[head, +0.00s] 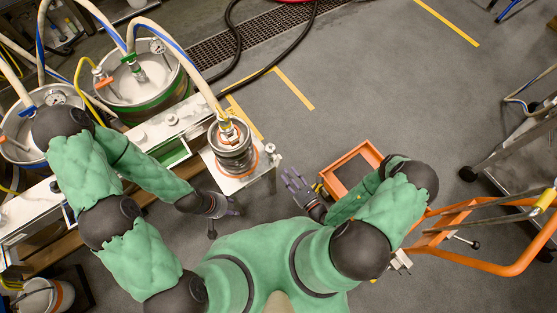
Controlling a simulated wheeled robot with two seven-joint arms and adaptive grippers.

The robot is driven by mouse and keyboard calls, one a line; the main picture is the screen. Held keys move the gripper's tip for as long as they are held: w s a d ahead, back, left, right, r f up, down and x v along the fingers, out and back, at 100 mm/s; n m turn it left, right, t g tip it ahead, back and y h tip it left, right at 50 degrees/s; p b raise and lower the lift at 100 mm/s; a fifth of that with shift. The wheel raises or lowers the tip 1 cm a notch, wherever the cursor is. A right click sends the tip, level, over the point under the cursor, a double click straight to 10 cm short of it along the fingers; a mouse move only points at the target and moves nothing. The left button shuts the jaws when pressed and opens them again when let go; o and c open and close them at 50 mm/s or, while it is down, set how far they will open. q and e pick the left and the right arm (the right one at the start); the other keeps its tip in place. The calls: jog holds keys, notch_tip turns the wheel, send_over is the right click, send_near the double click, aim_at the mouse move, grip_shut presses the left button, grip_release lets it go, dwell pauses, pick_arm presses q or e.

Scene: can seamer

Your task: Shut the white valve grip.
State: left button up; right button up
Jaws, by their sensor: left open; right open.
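I cannot clearly pick out a white valve grip in the head view. A small steel vessel (232,150) with a hose fitting on top stands at the right end of the steel bench, and pale parts on its fitting are too small to tell apart. My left gripper (226,214) is open and empty, just below and in front of this bench end, apart from the vessel. My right gripper (293,183) is open and empty over the floor, right of the bench end and left of an orange frame.
Steel kegs (146,85) with hoses and orange levers stand at the upper left, behind the steel bench (245,180). An orange hand truck (480,262) stands at the right. A black hose (262,72) lies on the floor. The grey floor (390,90) at upper middle is clear.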

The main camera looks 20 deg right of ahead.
aim_at(279, 163)
jog(key=shift+b+x, duration=0.5)
jog(key=shift+x, duration=3.55)
jog(key=shift+c, duration=0.3)
grip_shut()
